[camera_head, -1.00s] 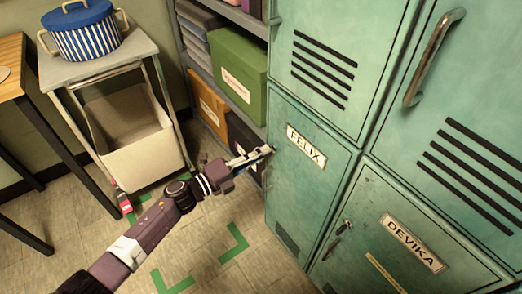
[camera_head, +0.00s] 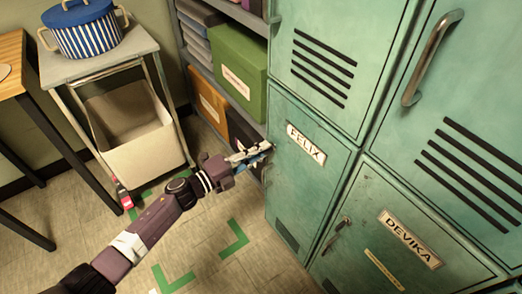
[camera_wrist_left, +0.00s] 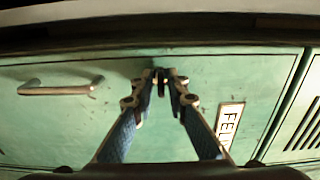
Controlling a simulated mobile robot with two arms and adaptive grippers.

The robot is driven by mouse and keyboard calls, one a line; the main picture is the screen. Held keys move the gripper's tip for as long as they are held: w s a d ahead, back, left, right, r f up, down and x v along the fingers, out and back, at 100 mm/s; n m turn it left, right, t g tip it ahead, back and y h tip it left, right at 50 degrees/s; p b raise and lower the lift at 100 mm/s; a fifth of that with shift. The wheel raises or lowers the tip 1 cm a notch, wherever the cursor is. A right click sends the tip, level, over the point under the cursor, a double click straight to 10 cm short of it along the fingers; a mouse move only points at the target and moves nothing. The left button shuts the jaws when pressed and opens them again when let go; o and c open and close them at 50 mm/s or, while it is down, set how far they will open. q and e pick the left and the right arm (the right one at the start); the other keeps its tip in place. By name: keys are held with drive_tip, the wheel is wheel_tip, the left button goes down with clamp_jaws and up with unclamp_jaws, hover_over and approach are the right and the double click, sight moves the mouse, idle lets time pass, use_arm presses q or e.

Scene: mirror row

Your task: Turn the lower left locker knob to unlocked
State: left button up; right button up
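The lower left locker (camera_head: 310,185) is a green metal door with a FELIX label, and the label also shows in the left wrist view (camera_wrist_left: 229,125). My left gripper (camera_head: 268,148) reaches in from the left to the upper left edge of this door. In the left wrist view its two fingers (camera_wrist_left: 163,80) converge on a small dark knob (camera_wrist_left: 160,84) and appear shut on it. The fingers hide most of the knob, so I cannot read its setting. A bar handle (camera_wrist_left: 62,88) on the door lies to the left in that view. My right gripper is not in view.
A DEVIKA locker (camera_head: 365,245) stands to the right, with more lockers above. A shelf with a green box (camera_head: 238,68) is left of the lockers. A trolley (camera_head: 115,60) carries a blue striped pot (camera_head: 85,30). The floor before the lockers is clear.

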use_arm(q)
drive_tip(key=shift+o, duration=0.8)
drive_tip(key=v, duration=1.2)
